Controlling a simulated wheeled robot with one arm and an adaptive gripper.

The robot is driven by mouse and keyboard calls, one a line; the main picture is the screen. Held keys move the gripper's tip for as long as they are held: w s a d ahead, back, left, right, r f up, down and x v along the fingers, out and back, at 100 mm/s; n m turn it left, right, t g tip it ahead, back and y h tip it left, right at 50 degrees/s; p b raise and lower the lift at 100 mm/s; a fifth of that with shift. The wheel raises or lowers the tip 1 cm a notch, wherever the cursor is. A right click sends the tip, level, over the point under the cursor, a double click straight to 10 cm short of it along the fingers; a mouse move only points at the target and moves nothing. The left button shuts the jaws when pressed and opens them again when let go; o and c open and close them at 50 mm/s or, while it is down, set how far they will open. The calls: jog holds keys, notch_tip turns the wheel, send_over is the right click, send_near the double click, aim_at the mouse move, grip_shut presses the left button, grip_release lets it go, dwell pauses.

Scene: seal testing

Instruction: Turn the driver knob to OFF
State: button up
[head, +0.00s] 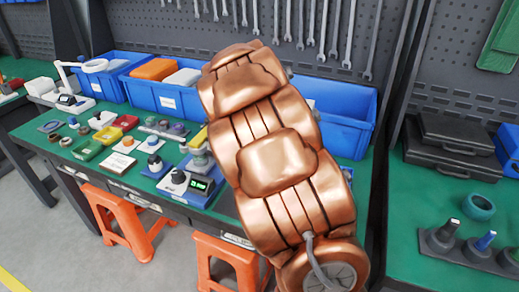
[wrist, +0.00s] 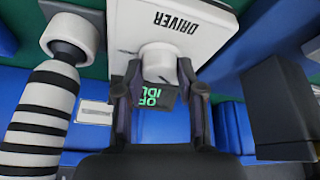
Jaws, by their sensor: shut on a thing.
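In the wrist view, a white panel marked DRIVER (wrist: 205,22) is at the top, with its lettering upside down. The pale round driver knob (wrist: 158,60) stands out from it. My gripper (wrist: 158,70) has one dark finger on each side of the knob and is shut on it. A dark display (wrist: 157,99) between the fingers shows green letters, partly cut off, that look like "OF" and "IDL". The knob's pointer cannot be made out. In the head view my copper arm fills the middle, and I cannot make out my gripper or the knob there.
A black-and-white striped handle (wrist: 38,120) is left of my gripper, and a dark block (wrist: 280,105) is to the right. In the head view, blue bins (head: 160,96) line the bench back. A unit with a green display (head: 199,186) sits left of my arm; orange stools (head: 120,222) stand in front.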

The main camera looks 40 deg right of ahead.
jog(key=shift+m+g+h, duration=0.3)
jog(key=shift+m+g, duration=0.1)
jog(key=shift+m, duration=0.8)
jog(key=shift+w, duration=0.1)
jog(key=o, duration=1.1)
jog(key=shift+o, duration=0.2)
jog(key=v, duration=1.2)
